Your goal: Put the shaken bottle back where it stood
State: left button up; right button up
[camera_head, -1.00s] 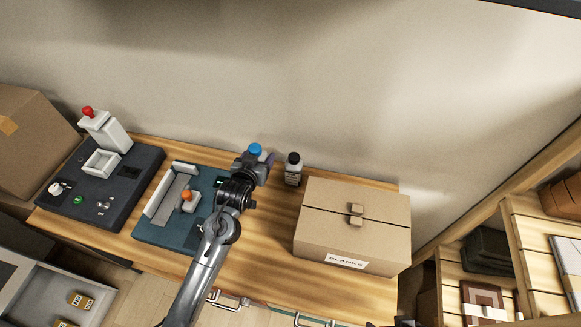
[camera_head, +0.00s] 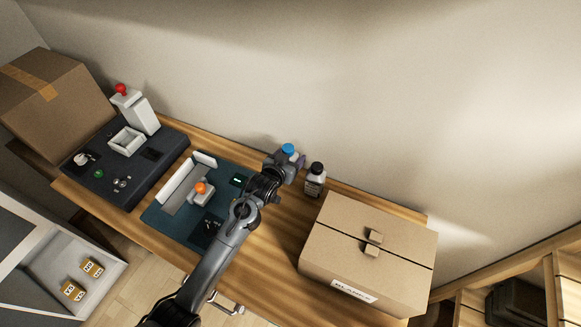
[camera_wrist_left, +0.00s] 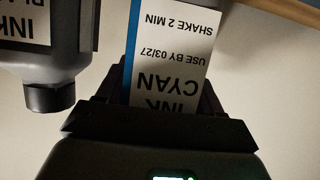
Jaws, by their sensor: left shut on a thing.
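The cyan ink bottle shows its blue cap (camera_head: 288,149) in the head view. Its white label with a blue edge, reading "INK CYAN" and "SHAKE 2 MIN", fills the middle of the left wrist view (camera_wrist_left: 172,60). My left gripper (camera_head: 281,166) is shut on this bottle, at the back of the wooden table (camera_head: 282,232). The gripper hides the bottle's lower part, so I cannot tell whether its base touches the table. A black-capped ink bottle (camera_head: 315,181) stands just to its right; it also shows at the left wrist view's left edge (camera_wrist_left: 45,50). My right gripper is out of view.
A purple thing (camera_head: 300,161) shows partly behind my left gripper. A cardboard box marked "BLANKS" (camera_head: 340,240) stands to the right. The teal press base (camera_head: 165,222) and a dark machine (camera_head: 105,178) stand to the left. The wall closes off the back.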

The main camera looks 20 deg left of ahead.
pick_arm(q)
jog(key=shift+f+b, duration=1.6)
jog(key=shift+f, duration=0.15)
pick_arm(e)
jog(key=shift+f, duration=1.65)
pick_arm(q)
jog(key=shift+r, duration=0.1)
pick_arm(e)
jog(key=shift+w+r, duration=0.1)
pick_arm(q)
jog(key=shift+f, duration=0.2)
jog(key=o, duration=1.6)
jog(key=shift+c, duration=0.2)
